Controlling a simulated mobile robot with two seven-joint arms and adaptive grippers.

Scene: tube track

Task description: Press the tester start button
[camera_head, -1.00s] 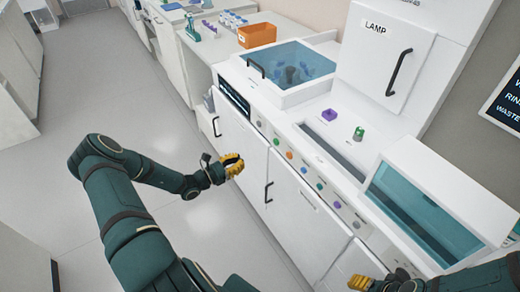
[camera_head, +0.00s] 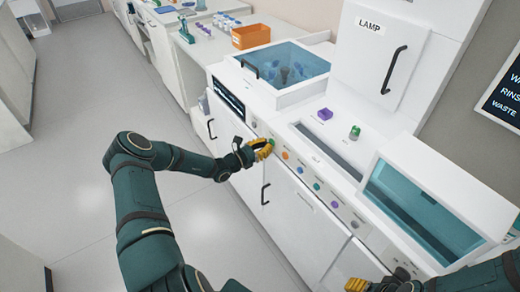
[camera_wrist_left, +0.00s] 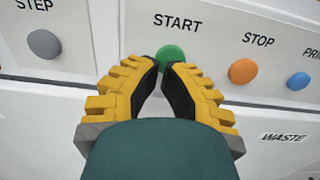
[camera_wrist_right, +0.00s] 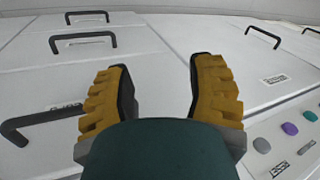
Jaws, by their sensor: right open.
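The green round START button (camera_wrist_left: 170,54) is on the machine's front panel in the left wrist view, under the word START. It also shows as a small green spot in the head view (camera_head: 271,142). My left gripper (camera_head: 265,147) is at the panel beside it; in the left wrist view its yellow fingers (camera_wrist_left: 163,66) are drawn together, with the tips over the button's lower edge. I cannot tell whether they touch it. My right gripper (camera_wrist_right: 160,65) is open and empty; in the head view it is at the bottom edge (camera_head: 357,285).
An orange STOP button (camera_wrist_left: 243,71) and a blue button (camera_wrist_left: 298,81) are to the right of START, a grey STEP button (camera_wrist_left: 43,44) to the left. Below are cabinet doors with a black handle (camera_head: 265,194). The floor at left is clear.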

